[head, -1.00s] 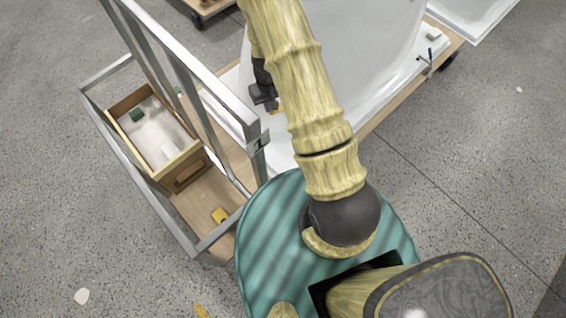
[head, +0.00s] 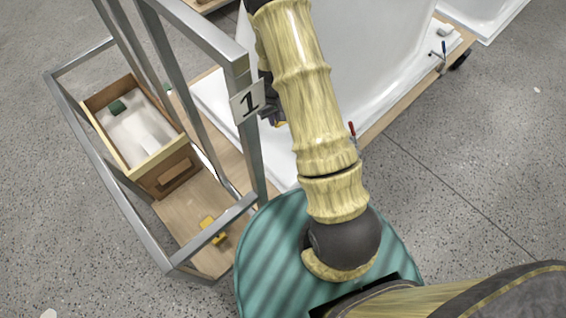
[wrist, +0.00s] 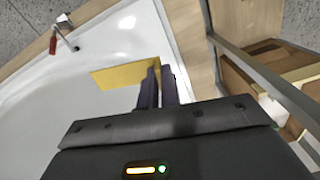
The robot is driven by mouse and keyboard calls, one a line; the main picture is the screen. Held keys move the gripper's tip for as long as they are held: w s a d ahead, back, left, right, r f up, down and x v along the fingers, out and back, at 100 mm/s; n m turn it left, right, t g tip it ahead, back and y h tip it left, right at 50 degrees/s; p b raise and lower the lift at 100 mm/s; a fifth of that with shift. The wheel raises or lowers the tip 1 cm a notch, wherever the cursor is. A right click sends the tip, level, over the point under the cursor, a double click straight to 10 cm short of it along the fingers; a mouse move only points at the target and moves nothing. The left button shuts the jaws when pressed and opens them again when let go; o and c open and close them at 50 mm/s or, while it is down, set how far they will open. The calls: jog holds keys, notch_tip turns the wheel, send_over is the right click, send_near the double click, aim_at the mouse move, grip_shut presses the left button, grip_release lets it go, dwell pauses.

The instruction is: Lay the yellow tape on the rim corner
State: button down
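The yellow tape (wrist: 122,75) shows in the wrist view as a flat yellow strip. One end lies between the tips of my gripper (wrist: 158,72), whose dark fingers are close together on it. The strip extends left over the white tub shell (wrist: 100,45); I cannot tell whether it touches the surface. The pale rim edge (wrist: 178,55) runs just right of the fingers. In the head view my gripper (head: 271,115) is mostly hidden behind my arm, with a bit of yellow at its tip, above the white shell (head: 370,60).
A metal-framed cart (head: 252,150) with a number tag stands close left of my arm. It holds a wooden drawer box (head: 175,165) and a yellow item (head: 212,230) on its lower board. A red-handled clamp (wrist: 62,35) sits on the tub's edge. Open floor (head: 480,160) lies right.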

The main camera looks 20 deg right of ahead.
jog(key=n+b, duration=0.2)
jog(key=b, duration=2.9)
send_over(283, 169)
notch_tip(283, 169, down, 29)
jog(key=shift+w+d+r, duration=0.1)
jog(key=shift+r, duration=0.05)
jog(key=shift+r+p, duration=0.1)
jog(key=shift+p, duration=0.2)
jog(key=shift+r+p, duration=0.1)
jog(key=shift+p, duration=0.4)
jog(key=shift+f+b, duration=1.85)
jog(key=shift+f, duration=2.05)
jog(key=shift+f, duration=0.2)
jog(key=c, duration=1.1)
grip_release()
jog(key=shift+o, duration=0.2)
